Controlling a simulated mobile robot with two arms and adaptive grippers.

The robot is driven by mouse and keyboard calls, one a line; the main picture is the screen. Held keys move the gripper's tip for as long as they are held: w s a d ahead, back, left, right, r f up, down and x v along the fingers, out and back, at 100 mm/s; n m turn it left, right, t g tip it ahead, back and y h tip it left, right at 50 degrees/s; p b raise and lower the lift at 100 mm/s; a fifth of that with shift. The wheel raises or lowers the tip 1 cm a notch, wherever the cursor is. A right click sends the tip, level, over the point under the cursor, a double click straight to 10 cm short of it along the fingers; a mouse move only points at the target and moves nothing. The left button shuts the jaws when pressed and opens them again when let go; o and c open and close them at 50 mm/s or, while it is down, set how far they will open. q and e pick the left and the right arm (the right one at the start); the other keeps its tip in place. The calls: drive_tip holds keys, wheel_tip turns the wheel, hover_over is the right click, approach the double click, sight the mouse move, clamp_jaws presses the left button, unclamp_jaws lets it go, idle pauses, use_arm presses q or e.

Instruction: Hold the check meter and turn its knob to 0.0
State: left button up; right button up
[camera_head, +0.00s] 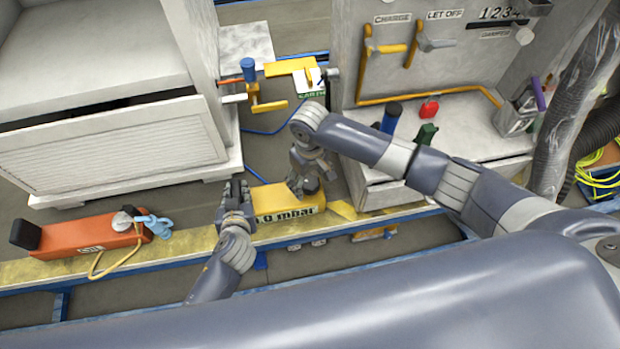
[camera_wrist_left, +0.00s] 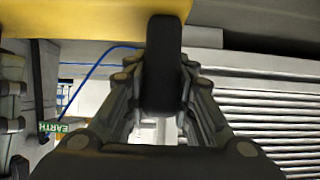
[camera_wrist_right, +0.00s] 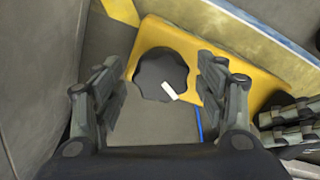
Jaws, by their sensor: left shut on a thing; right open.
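The check meter (camera_head: 272,198) is a yellow box at the edge of the yellow-topped ledge, between my grippers. Its front label ends in ".0 mbar"; my left gripper partly covers the start. My left gripper (camera_head: 236,192) is shut on a black handle (camera_wrist_left: 162,65) at the meter's left end, seen close in the left wrist view. The meter's black scalloped knob (camera_wrist_right: 161,74) shows in the right wrist view, its white mark pointing to the lower right there. My right gripper (camera_wrist_right: 163,88) is open above the knob, one finger on each side, with no clear contact.
An orange device (camera_head: 85,246) with a blue clip lies on the ledge at left. A white cabinet (camera_head: 120,150) stands behind it. A grey panel (camera_head: 430,65) with yellow levers is at right, and yellow and blue handles with an EARTH sign (camera_head: 311,94) stand behind the meter.

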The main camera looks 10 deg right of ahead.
sight(310, 181)
drive_tip(key=shift+r, duration=0.1)
use_arm(q)
drive_tip(key=shift+d, duration=0.1)
drive_tip(key=o, duration=1)
use_arm(e)
wheel_tip(310, 181, up, 12)
